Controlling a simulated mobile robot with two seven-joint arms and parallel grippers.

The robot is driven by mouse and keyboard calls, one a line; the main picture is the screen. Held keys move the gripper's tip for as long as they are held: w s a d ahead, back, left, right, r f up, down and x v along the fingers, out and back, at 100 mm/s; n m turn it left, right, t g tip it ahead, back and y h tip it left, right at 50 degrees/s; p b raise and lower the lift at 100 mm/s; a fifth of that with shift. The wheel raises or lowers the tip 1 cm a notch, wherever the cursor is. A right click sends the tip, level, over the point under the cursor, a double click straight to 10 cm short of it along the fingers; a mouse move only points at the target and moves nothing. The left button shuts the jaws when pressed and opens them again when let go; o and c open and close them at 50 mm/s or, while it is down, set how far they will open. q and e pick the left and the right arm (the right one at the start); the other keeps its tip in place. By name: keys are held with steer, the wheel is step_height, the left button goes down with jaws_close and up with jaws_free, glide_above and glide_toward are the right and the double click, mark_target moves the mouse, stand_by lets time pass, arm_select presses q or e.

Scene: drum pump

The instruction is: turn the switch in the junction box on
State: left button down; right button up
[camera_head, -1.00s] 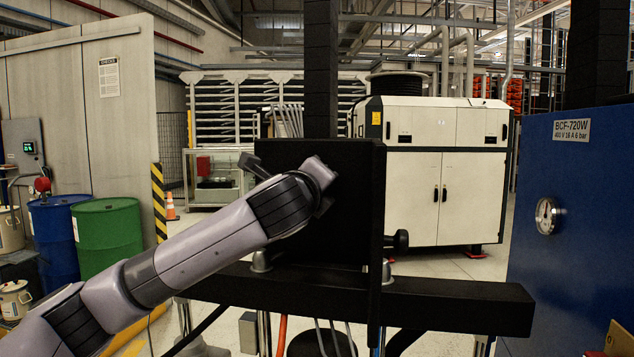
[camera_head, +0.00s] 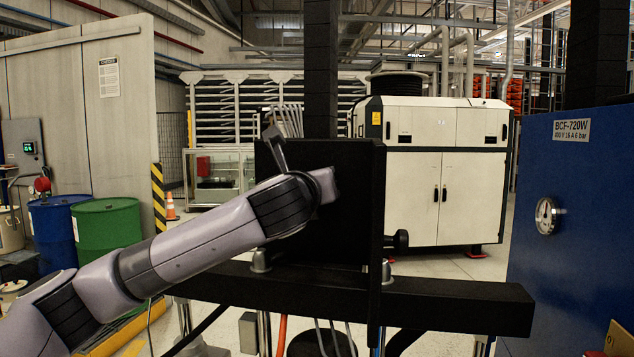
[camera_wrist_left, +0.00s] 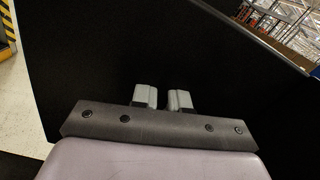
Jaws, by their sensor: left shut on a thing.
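The junction box (camera_head: 355,190) is a black box on a black beam in the middle of the head view, with a thin panel and a round black knob (camera_head: 401,240) at its right side. My left arm reaches in from the left, and its wrist is at the box; the fingers are hidden there. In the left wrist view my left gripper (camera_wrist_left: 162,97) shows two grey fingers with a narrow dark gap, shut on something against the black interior. The switch itself cannot be made out in the dark. My right gripper is not in view.
The black beam (camera_head: 455,305) runs across below the box. A blue cabinet (camera_head: 580,210) with a gauge stands at the right. Green (camera_head: 108,232) and blue drums stand at the left. A white cabinet (camera_head: 430,185) stands behind, with open floor around it.

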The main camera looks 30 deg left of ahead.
arm_select(q)
steer(key=shift+f+m, duration=0.1)
steer(key=shift+m, duration=0.3)
steer(key=shift+m, duration=1.1)
steer(key=c, duration=1)
jaws_free()
steer(key=shift+v, duration=4.55)
